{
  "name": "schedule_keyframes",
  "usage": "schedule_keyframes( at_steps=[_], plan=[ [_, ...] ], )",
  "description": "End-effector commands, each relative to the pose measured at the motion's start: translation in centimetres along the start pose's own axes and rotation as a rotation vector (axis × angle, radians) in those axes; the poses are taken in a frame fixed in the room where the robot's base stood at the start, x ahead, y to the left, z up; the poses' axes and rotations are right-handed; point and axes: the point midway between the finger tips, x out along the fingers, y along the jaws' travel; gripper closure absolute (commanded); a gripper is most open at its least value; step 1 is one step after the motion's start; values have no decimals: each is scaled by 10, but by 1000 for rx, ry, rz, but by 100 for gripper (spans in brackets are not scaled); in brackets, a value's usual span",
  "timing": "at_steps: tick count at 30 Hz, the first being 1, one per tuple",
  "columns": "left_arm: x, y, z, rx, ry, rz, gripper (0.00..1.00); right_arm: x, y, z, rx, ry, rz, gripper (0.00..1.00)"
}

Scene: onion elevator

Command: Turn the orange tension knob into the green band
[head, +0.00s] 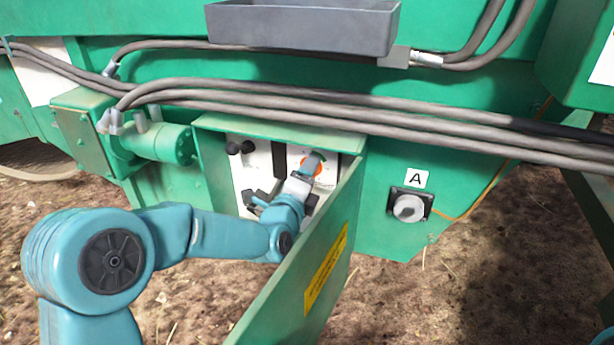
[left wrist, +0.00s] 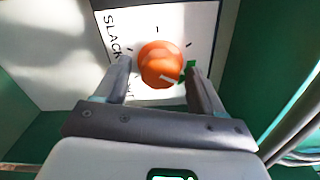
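The orange tension knob (left wrist: 160,64) sits on a white dial plate (left wrist: 196,22) with black tick marks and the word SLACK at its left. The knob's white pointer line is turned to the lower right. A small green band (left wrist: 190,68) shows at the knob's right, partly hidden by a finger; I cannot tell if the pointer is within it. My left gripper (left wrist: 159,72) is open, one finger on each side of the knob, with small gaps visible. In the head view the knob (head: 318,168) is partly hidden by my left gripper (head: 296,186). My right gripper is not in view.
The knob is inside a green control box (head: 213,165) with an open door (head: 310,275) close to my left arm's right side. A black ball-ended lever (head: 240,147) is left of the knob. Hoses (head: 350,108) run above. A socket (head: 408,207) marked A is at right.

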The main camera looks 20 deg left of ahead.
Motion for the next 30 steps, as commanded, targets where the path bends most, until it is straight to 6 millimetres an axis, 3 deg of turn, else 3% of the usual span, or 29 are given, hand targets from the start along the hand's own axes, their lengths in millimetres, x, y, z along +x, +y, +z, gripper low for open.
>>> schedule_keyframes(
  at_steps=[4, 8, 20, 21, 30],
  plan=[
    [-8, -1, 0, 0, 0, 0, 31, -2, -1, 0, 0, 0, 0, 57],
    [-30, -2, 1, 0, 1, 1, 31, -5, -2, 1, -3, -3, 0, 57],
    [-137, -1, 0, 0, 1, 1, 31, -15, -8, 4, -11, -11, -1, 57],
    [-143, 3, -1, 0, -1, -4, 31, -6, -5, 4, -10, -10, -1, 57],
    [-162, 1, 0, 0, -1, -2, 31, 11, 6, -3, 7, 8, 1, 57]
  ],
)
